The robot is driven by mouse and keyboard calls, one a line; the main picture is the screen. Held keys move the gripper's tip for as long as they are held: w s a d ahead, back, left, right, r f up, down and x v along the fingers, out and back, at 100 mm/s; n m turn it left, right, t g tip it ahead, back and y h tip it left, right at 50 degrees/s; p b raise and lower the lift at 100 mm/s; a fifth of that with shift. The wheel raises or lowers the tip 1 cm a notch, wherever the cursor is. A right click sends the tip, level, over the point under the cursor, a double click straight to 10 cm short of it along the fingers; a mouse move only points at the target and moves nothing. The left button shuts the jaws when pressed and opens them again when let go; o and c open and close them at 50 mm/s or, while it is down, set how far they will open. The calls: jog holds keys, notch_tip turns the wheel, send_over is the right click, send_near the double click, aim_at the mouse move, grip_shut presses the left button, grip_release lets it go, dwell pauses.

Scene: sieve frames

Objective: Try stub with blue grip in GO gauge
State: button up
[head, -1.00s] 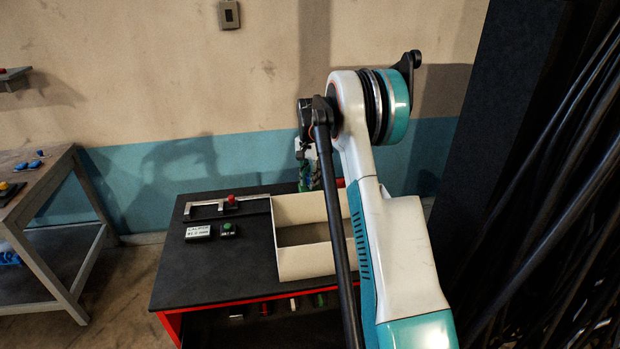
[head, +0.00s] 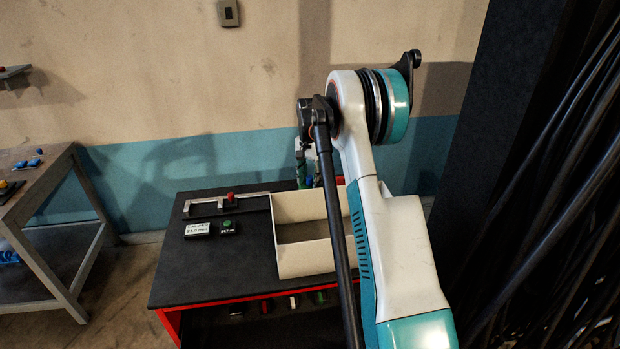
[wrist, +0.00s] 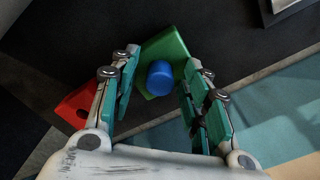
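In the wrist view the blue grip (wrist: 160,78) of the stub stands between my fingers, over a green block (wrist: 165,50) that looks like the GO gauge. Narrow gaps show between the grip and both finger pads, so my gripper (wrist: 159,68) looks open around it. Whether the stub's lower end is inside the green block is hidden. A red block (wrist: 78,106) lies left of the left finger. In the head view my gripper (head: 306,158) is over the back of the black bench, partly hidden by my arm; green (head: 301,176) and blue bits show below it.
A cream divided tray (head: 305,262) stands on the black bench (head: 215,275), beside a caliper (head: 200,207) with a red knob. A display (head: 197,230) and a green button (head: 227,224) are in front. A side table (head: 50,180) at left holds small blue pieces. Dark cables hang right.

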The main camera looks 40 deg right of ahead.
aim_at(310, 176)
notch_tip(310, 176, up, 12)
dwell(0.7)
dwell(0.7)
jog(key=shift+o, duration=0.2)
